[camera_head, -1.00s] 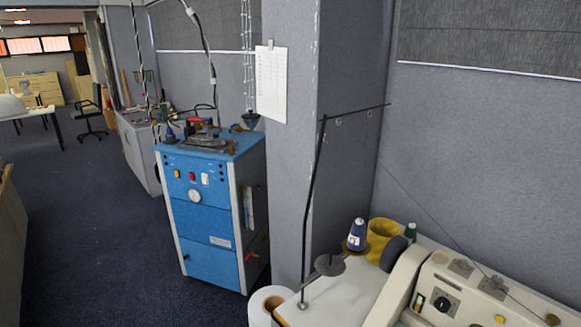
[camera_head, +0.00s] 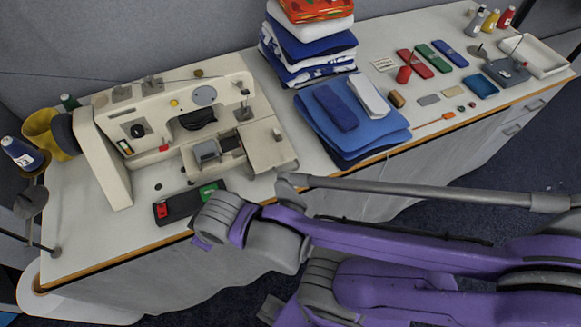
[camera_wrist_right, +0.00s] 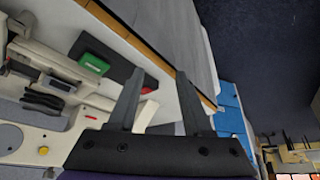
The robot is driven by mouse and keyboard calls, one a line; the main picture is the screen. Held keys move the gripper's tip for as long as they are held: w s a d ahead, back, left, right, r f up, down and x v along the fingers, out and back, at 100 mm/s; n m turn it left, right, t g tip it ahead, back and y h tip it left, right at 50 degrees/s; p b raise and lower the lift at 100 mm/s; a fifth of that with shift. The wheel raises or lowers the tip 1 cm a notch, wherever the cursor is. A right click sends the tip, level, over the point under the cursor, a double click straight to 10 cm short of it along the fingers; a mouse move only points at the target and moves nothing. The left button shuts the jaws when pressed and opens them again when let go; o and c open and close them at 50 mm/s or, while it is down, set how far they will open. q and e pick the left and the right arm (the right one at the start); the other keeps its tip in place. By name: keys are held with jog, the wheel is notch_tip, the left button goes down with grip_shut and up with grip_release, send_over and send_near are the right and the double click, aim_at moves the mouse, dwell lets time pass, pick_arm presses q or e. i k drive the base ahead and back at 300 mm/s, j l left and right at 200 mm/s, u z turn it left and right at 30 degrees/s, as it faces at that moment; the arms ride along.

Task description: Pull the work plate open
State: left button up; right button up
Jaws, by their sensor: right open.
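The cream sewing machine (camera_head: 150,108) stands on the long table in the head view. A flat cream plate (camera_head: 268,146), which I take for the work plate, lies at its right front, beside the grey needle area. My right arm reaches in from the right in front of the table; its gripper is hidden behind the wrist in that view. In the right wrist view the right gripper (camera_wrist_right: 160,72) is open, with nothing between its fingers. Part of the machine (camera_wrist_right: 40,140) shows at left there; I cannot clearly make out the plate. My left gripper is not in view.
A dark mat (camera_head: 177,207) with a red and a green item lies at the table's front edge, also near the fingers in the wrist view (camera_wrist_right: 117,67). Folded cloths (camera_head: 352,122) lie right of the machine. A thread stand (camera_head: 31,203) and yellow pot (camera_head: 45,131) are left.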

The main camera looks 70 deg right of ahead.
aim_at(264, 154)
jog(key=z, duration=0.4)
jog(key=k+l+z, duration=0.1)
jog(key=z, duration=0.7)
jog(key=k+l+z, duration=0.1)
jog(key=z, duration=0.3)
jog(key=l+z, duration=0.1)
jog(key=z, duration=0.95)
jog(key=i+j, duration=0.05)
